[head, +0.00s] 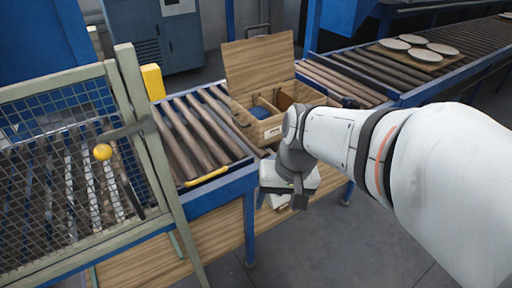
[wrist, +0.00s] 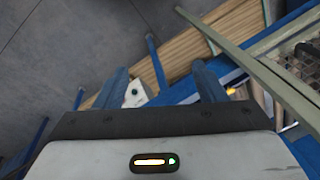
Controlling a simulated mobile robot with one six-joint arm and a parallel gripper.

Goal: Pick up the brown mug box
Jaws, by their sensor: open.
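A brown wooden box (head: 262,128) with its hinged lid raised stands on the roller conveyor in the head view. It has compartments, and a blue item (head: 262,110) shows in the left one. I cannot tell for certain that this is the mug box. My gripper (head: 300,197) hangs in front of and below the box, past the conveyor's edge, partly hidden by my wrist. In the wrist view my gripper (wrist: 160,82) has its two blue fingers apart with nothing held. A white object with a green dot (wrist: 136,94) shows beyond them. The brown box is not clearly seen there.
The roller conveyor (head: 195,130) has blue side rails. White plates (head: 418,47) lie on a board at the far right. Bare floor (head: 340,245) lies below my arm.

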